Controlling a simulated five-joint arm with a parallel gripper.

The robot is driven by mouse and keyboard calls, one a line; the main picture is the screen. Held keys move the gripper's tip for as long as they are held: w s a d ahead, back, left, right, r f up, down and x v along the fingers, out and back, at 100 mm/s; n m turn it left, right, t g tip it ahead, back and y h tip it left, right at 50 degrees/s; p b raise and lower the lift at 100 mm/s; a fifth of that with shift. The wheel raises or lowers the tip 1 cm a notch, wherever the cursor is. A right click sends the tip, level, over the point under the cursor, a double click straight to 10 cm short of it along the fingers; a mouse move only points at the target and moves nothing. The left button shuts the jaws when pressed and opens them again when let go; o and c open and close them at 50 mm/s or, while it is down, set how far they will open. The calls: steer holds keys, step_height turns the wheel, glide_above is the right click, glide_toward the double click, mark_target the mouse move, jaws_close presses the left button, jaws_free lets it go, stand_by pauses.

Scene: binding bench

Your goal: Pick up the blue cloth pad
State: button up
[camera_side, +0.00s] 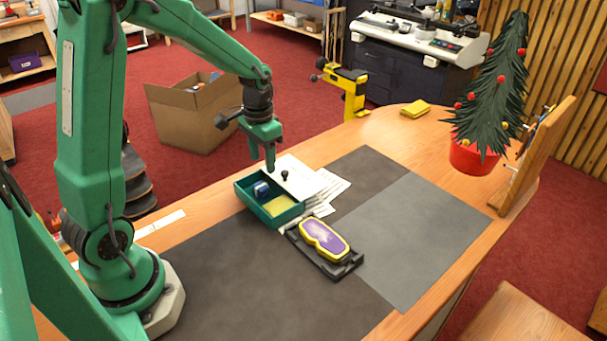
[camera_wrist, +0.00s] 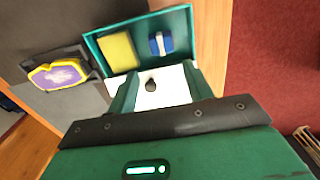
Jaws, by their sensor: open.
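The blue pad (camera_side: 261,189) lies in a green open tray (camera_side: 272,222) on the bench, at the tray's left end in the side view. It also shows in the wrist view (camera_wrist: 160,43), with a pale band across its middle. A flat yellow pad (camera_wrist: 118,52) lies beside it in the same tray. My gripper (camera_side: 271,165) is open and empty, pointing down above and just behind the tray. In the wrist view its fingers (camera_wrist: 160,76) are spread, with the blue pad beyond their tips.
White papers (camera_side: 318,184) lie behind the tray, with a small black knob (camera_side: 284,174) over them. A purple-and-yellow piece on a black base (camera_side: 325,240) sits near the tray. A yellow clamp (camera_side: 352,90) and potted tree (camera_side: 480,155) stand farther off. The grey mat (camera_side: 415,240) is clear.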

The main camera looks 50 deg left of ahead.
mark_target(260, 186)
steer(key=shift+s+a+f, duration=0.2)
steer(key=shift+s+f, duration=0.35)
steer(key=shift+f, duration=1.35)
steer(key=shift+f, duration=0.1)
steer(key=shift+f, duration=2.5)
steer(key=c, duration=0.7)
steer(key=shift+c, duration=0.2)
steer(key=shift+r, duration=0.15)
